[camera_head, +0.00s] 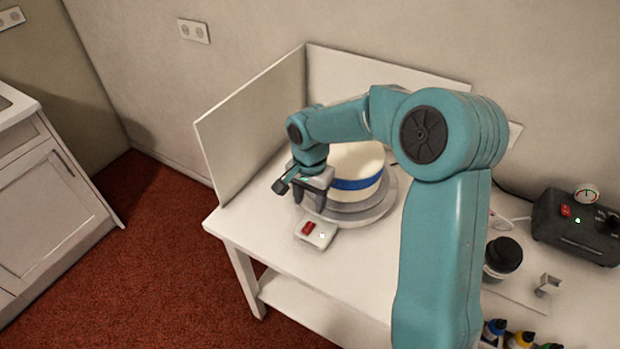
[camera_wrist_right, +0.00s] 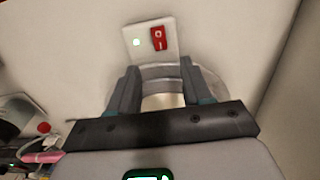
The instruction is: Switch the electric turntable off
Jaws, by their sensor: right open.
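The electric turntable (camera_head: 350,218) is a round grey disc on the white table, bearing a cream cake (camera_head: 358,160) with a blue band. Its small white switch box (camera_head: 318,242) sits in front of it, with a red rocker switch (camera_head: 308,228) and a pale lamp that looks lit. The wrist view shows the box (camera_wrist_right: 131,30), the rocker (camera_wrist_right: 158,38) marked O and I, and the glowing lamp (camera_wrist_right: 136,42). My right gripper (camera_head: 309,203) is open and empty, fingers down, above the table just behind the box, beside the cake. My left gripper is not in view.
White panels (camera_head: 255,125) stand at the back and left of the table (camera_head: 265,228). To the right are a dark control box (camera_head: 575,228) with a gauge, a black-lidded jar (camera_head: 503,256) and several small bottles (camera_head: 520,340). My right arm hides part of the table.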

